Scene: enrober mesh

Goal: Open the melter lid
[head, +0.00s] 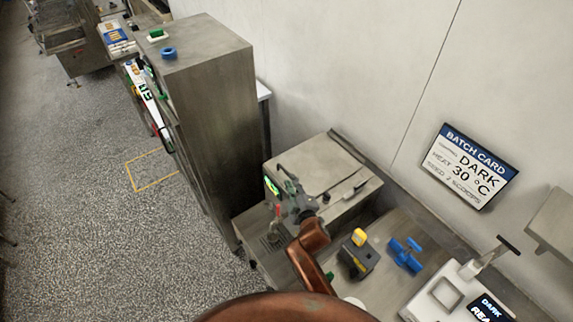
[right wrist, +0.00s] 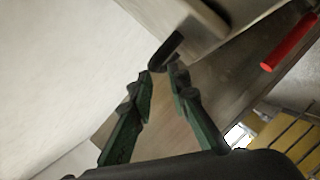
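The melter (head: 318,168) is a grey steel box against the wall, right of the tall steel cabinet. In the right wrist view, the green fingers (right wrist: 164,76) are apart with a narrow gap and hold nothing visible. A dark bar (right wrist: 166,50) lies just beyond the fingertips; contact is not clear. My left gripper is not in view.
A tall steel cabinet (head: 212,90) stands left of the melter. On the bench are a grey-yellow tool (head: 358,255), a blue valve-like part (head: 405,254) and a white device (head: 440,298) with a screen. A red bar (right wrist: 290,41) shows in the right wrist view.

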